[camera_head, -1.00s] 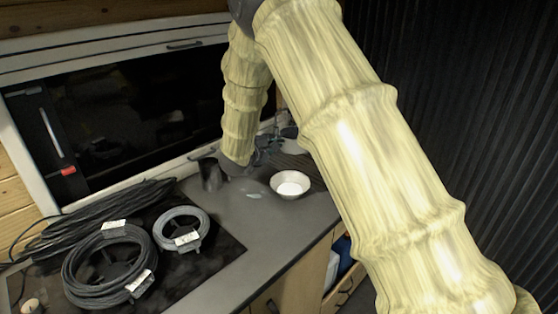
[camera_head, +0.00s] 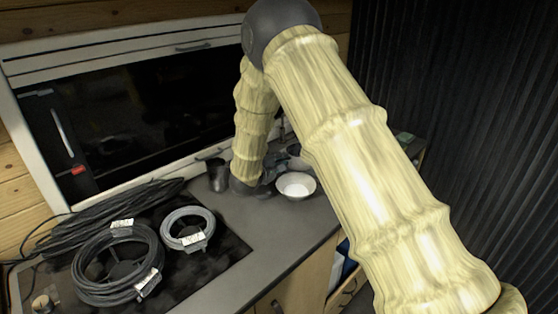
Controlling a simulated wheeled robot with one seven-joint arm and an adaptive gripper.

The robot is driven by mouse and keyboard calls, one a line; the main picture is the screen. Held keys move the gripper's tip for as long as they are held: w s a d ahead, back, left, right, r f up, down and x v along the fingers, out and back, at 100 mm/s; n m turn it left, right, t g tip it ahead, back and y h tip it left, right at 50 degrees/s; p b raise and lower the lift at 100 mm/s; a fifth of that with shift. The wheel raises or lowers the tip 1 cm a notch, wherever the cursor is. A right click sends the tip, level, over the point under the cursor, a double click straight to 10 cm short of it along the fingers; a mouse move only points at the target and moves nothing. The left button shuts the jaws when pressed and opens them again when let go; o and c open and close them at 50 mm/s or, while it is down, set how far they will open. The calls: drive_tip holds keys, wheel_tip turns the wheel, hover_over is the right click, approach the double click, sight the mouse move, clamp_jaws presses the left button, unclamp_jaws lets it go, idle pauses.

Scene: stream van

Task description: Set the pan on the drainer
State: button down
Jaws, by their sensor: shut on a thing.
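My gripper (camera_head: 275,166) is small and dark at the back of the counter, partly hidden by my own arm. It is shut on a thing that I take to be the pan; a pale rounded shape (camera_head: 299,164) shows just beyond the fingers. Its outline and the grip on it are too small and covered to make out. I cannot make out the drainer in the present view; my forearm covers the counter's back right part.
A white bowl (camera_head: 295,186) stands on the grey counter (camera_head: 262,226) just in front of my gripper. A dark mug (camera_head: 217,175) stands left of my wrist. Cable coils (camera_head: 117,264) fill the left. The counter's middle front is clear. A dark corrugated wall (camera_head: 480,120) is at right.

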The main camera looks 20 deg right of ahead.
drive_tip(key=c, duration=1.4)
unclamp_jaws()
drive_tip(key=shift+f, duration=0.15)
drive_tip(key=shift+o, duration=0.2)
drive_tip(key=b+v, duration=0.2)
drive_tip(key=v, duration=1)
